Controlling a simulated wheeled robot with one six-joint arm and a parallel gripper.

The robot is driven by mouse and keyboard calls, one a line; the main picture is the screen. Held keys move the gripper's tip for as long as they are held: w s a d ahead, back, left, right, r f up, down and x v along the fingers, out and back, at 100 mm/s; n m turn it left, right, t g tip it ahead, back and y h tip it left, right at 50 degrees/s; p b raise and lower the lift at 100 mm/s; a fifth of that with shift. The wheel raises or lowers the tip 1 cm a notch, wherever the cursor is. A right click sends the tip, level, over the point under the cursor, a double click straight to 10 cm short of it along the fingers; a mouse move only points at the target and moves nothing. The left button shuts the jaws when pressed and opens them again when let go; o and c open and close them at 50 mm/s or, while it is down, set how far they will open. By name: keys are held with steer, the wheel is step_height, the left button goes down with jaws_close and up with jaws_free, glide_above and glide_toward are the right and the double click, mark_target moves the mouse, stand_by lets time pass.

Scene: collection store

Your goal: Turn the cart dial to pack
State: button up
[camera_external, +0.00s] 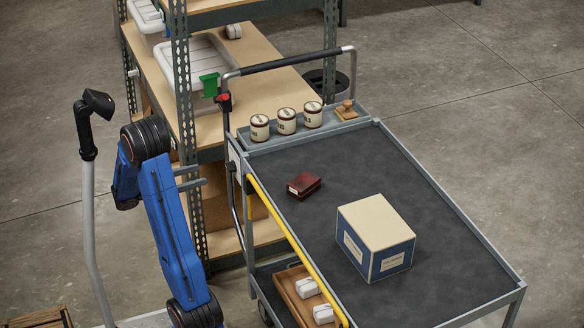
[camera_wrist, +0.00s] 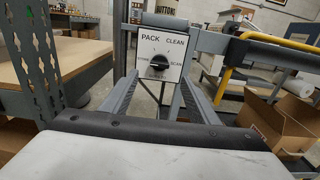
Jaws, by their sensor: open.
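The cart dial is a black knob (camera_wrist: 159,63) on a white plate (camera_wrist: 175,48) at the cart's end, upper middle of the wrist view. PACK is printed at its upper left, CLEAN at upper right, SCAN at lower right, and a small word at lower left. The knob's pointer is too small to read surely. My gripper (camera_wrist: 158,80) is open and empty, its two grey fingers reaching toward the plate from below, one on each side. In the external view my gripper (camera_external: 203,177) points right at the cart's left end, apart from it. The dial face is hidden there.
The cart (camera_external: 450,225) carries a blue-and-cream box (camera_external: 375,240), a dark red box (camera_external: 304,185) and several labelled tins (camera_external: 287,121). A metal shelf (camera_external: 185,100) stands close behind my gripper. A yellow rail (camera_external: 290,245) runs along the cart's side. A lamp post (camera_external: 92,200) stands left.

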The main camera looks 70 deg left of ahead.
mark_target(228, 169)
steer(key=w, duration=1.1)
steer(key=c, duration=1.1)
steer(key=shift+o, duration=0.3)
steer(key=shift+m, duration=0.3)
steer(key=m, duration=1.1)
steer(key=shift+d+f, duration=0.15)
steer(key=shift+d, duration=0.05)
